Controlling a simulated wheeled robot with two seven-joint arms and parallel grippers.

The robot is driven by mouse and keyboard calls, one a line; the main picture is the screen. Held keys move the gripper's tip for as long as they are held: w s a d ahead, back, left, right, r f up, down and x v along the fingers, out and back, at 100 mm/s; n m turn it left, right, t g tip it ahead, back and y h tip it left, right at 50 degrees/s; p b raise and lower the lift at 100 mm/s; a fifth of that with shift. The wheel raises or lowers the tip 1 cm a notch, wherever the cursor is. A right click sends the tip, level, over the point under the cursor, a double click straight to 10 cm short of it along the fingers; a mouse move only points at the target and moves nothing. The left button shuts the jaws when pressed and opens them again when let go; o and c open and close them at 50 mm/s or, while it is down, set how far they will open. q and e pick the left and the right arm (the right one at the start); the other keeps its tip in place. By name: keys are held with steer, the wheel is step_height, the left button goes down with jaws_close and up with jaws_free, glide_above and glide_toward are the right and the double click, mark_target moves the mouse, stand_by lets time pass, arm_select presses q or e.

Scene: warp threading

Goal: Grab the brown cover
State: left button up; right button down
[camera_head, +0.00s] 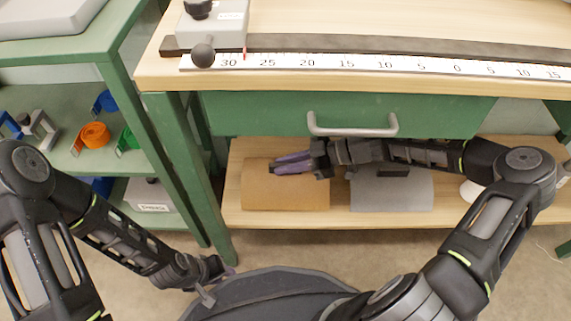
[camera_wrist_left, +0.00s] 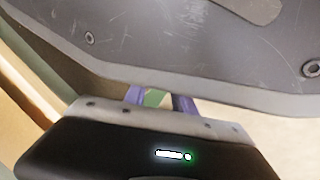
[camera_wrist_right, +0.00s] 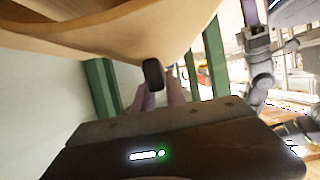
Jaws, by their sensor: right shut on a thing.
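The brown cover (camera_head: 285,192) is a curved tan-brown piece on the lower shelf under the green drawer, left of a grey cover. My right gripper (camera_head: 280,163) reaches across the shelf from the right, its purple fingers at the brown cover's upper part. In the right wrist view, the fingers (camera_wrist_right: 154,95) are closed around a dark handle (camera_wrist_right: 153,74) next to the cover's brown surface (camera_wrist_right: 120,35). My left gripper (camera_head: 222,275) is low, beside my base, away from the cover. Its fingers (camera_wrist_left: 162,97) stand apart with nothing between them; the tips are partly hidden.
The grey cover (camera_head: 390,192) lies on the same shelf (camera_head: 300,218), beneath my right forearm. The drawer (camera_head: 260,115) with its grey handle (camera_head: 352,130) is just above. A green rack (camera_head: 130,75) with orange, blue and green items stands at left. The floor in front is partly clear.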

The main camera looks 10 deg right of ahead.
step_height(320, 180, up, 6)
steer(key=p, duration=0.2)
steer(key=shift+s+p, duration=0.1)
steer(key=shift+p, duration=0.3)
steer(key=s+a+p, duration=0.2)
steer(key=s, duration=0.7)
steer(key=s+a+p, duration=0.3)
steer(key=s, duration=0.7)
steer(key=shift+f, duration=0.4)
